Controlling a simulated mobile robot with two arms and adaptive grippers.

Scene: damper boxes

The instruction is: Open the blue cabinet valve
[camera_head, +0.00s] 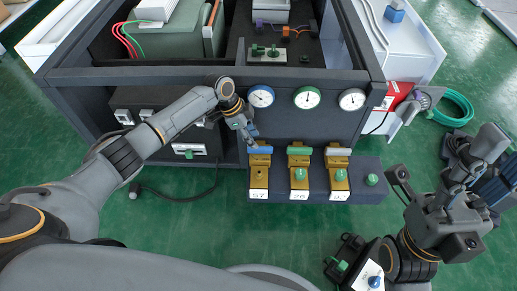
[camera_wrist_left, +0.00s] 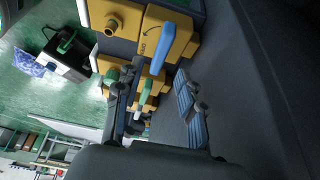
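The blue valve handle (camera_head: 260,150) sits on top of the leftmost brass valve (camera_head: 259,175), labelled 57, on the front of the dark cabinet. It lies crosswise to the valve body. My left gripper (camera_head: 250,139) is just above and behind the handle's left end. In the left wrist view the blue handle (camera_wrist_left: 176,48) stands beyond the open fingers (camera_wrist_left: 155,102), near the gap between them. Nothing is held, and I cannot tell whether a finger touches the handle. My right gripper (camera_head: 474,168) is at the far right, with its fingers apart and empty.
A green-handled valve (camera_head: 299,174) and a white-handled valve (camera_head: 337,172) stand close on the right. Three gauges (camera_head: 307,98) are on the panel above. A green knob (camera_head: 372,180) is at the bench's right end. A black box (camera_head: 362,270) is at lower right.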

